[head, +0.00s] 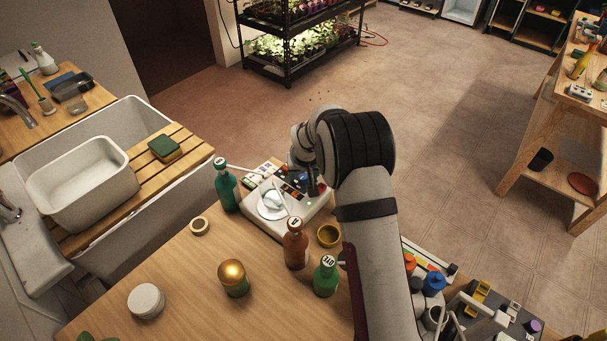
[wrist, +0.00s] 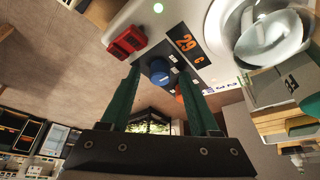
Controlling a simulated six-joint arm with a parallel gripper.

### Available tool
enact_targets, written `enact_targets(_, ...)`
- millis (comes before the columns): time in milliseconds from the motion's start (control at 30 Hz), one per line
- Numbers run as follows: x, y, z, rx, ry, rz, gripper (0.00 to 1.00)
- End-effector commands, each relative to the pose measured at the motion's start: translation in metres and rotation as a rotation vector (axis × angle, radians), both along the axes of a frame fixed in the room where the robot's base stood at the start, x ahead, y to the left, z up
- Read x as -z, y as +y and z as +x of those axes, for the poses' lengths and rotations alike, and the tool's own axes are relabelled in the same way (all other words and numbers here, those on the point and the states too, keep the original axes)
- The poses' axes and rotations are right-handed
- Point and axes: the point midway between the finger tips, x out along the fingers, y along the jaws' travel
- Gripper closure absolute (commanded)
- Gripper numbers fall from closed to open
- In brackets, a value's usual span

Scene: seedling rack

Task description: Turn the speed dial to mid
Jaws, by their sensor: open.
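A white hot-plate stirrer (head: 253,212) stands at the far end of the wooden bench, with a round plate and a glass vessel (head: 272,200) on it. In the wrist view its dark panel carries a display reading 29 C (wrist: 187,45), a blue dial (wrist: 159,72), a red switch (wrist: 127,41) and an orange dial (wrist: 180,92) partly hidden by a finger. I cannot tell from labels which dial is speed. My gripper (wrist: 161,80) is open, its two green fingers pointing at the panel, with the blue dial between the tips; contact is unclear.
A green bottle (head: 226,188) stands left of the stirrer. A brown bottle (head: 295,245), another green bottle (head: 326,277) and a yellow cup (head: 329,235) stand near its front. A tape ring (head: 200,226) and a gold-topped jar (head: 233,278) are on the bench. A sink (head: 128,128) is at left.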

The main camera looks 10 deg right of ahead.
Motion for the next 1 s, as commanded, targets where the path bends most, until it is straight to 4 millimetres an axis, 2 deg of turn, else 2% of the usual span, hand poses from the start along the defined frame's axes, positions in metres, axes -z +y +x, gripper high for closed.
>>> enact_targets(100,-0.0003,0.0,-0.0001,0.0,0.0,0.0,0.38)
enact_targets(400,-0.0006,0.0001,-0.0002,0.0,0.0,0.0,0.92)
enact_targets(467,-0.0006,0.0001,-0.0003,0.0,0.0,0.0,1.0)
enact_targets(733,-0.0006,0.0012,-0.0005,0.042,0.002,-0.001,1.0)
enact_targets(1000,-0.0007,0.003,0.0,0.316,0.002,-0.001,1.0)
